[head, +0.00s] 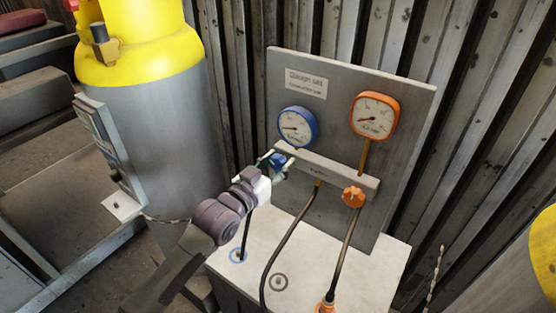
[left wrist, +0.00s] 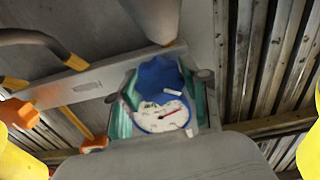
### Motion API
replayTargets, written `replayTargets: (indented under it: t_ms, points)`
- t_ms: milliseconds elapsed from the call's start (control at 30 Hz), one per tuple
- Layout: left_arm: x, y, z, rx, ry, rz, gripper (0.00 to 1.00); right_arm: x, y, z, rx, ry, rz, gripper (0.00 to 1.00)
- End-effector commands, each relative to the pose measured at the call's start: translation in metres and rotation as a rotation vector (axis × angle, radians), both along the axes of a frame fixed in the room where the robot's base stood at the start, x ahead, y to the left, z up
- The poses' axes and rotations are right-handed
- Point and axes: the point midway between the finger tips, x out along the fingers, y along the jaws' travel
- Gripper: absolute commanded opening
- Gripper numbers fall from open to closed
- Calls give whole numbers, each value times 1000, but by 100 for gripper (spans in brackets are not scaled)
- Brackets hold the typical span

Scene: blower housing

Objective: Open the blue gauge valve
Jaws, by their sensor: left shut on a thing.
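The gauge panel (head: 400,110) is a grey upright plate with a manifold bar (head: 325,168). A blue-rimmed gauge (head: 298,127) sits at its left. The blue gauge valve (head: 278,159) is a knob below that gauge, at the bar's left end. My left gripper (head: 280,167) is shut on this blue knob and partly hides it in the head view. In the left wrist view the blue knob (left wrist: 158,75) shows between the two greenish fingers, with a white dial face (left wrist: 163,115) beside it. My right gripper is not in view.
An orange gauge (head: 375,116) and orange knob (head: 353,196) are at the panel's right. Hoses (head: 290,237) hang over the pale box top (head: 255,278). A grey cylinder with yellow top (head: 140,45) stands left. Ribbed metal wall (head: 475,100) is behind.

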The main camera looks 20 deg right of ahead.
Motion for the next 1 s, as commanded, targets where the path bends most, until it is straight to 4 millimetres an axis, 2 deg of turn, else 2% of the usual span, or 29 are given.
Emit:
replayTargets:
  t_ms: [600,1000]
  points:
    - [0,0,-2,-351,453,1,12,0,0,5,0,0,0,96]
    - [0,1,-2,-496,640,1,12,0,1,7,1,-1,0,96]
